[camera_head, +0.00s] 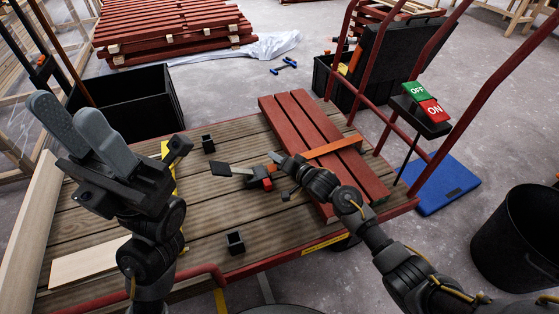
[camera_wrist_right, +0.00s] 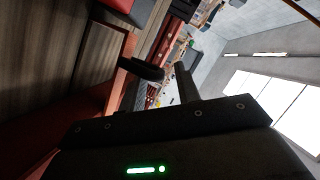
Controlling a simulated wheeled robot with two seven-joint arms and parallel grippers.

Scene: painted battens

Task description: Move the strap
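The orange strap (camera_head: 333,147) lies across a stack of red battens (camera_head: 300,115) on the plank deck. Its right part shows plainly on the battens; its left part runs behind my right gripper (camera_head: 279,176). That gripper is at the left edge of the battens, close to the strap's left end. In the right wrist view its two fingers (camera_wrist_right: 168,72) stand apart with nothing seen between them. I cannot tell whether a finger touches the strap. My left gripper (camera_head: 64,110) is raised over the left of the deck, its two grey fingers apart and empty.
A dark flat piece (camera_head: 221,168) and a small red piece (camera_head: 267,184) lie by the right gripper. Small black holders (camera_head: 235,241) stand on the deck. A black crate (camera_head: 125,102) is at left. Red cart rails and an OFF/ON box (camera_head: 424,104) rise at right. Middle-left deck is mostly clear.

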